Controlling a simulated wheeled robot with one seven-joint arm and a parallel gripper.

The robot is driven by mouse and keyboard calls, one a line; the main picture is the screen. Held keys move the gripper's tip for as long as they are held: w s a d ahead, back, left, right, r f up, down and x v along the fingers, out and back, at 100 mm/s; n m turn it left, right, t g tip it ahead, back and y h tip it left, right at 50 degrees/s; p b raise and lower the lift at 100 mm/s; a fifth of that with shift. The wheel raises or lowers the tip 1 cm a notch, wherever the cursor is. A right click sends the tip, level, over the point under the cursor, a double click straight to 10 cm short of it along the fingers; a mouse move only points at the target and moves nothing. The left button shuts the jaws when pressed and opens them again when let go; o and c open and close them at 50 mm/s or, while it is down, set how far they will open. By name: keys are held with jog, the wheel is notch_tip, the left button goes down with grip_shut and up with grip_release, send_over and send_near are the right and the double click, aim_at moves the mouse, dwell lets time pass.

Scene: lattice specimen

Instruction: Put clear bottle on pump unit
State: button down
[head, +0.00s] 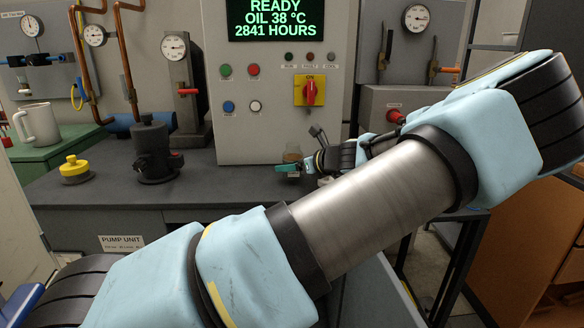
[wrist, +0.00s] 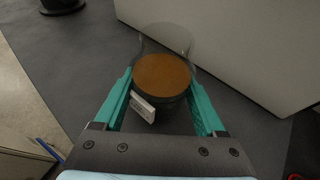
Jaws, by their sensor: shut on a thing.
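The clear bottle (wrist: 163,74) holds brown-orange liquid and has a small white label. My gripper (wrist: 160,95) is shut on it, with one teal finger on each side. In the head view the bottle (head: 292,153) is small and partly hidden by my gripper (head: 291,168), in front of the control cabinet's base. The pump unit (head: 230,188) is a long bench with a dark grey top and a "PUMP UNIT" label on its front. The bottle is over the top's right part; I cannot tell whether it touches it. My arm hides the top's right end.
The control cabinet (head: 270,105) rises behind the bottle. A black fitting (head: 153,155) and a yellow-capped part (head: 75,170) stand on the top at left. A white mug (head: 38,124) is on a green surface at far left. The top's middle is clear.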

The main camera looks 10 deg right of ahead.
jog(key=shift+f, duration=0.45)
grip_release()
jog(key=b+v, duration=0.1)
jog(key=v, duration=1.1)
jog(key=shift+b, duration=0.35)
jog(key=shift+f, duration=0.1)
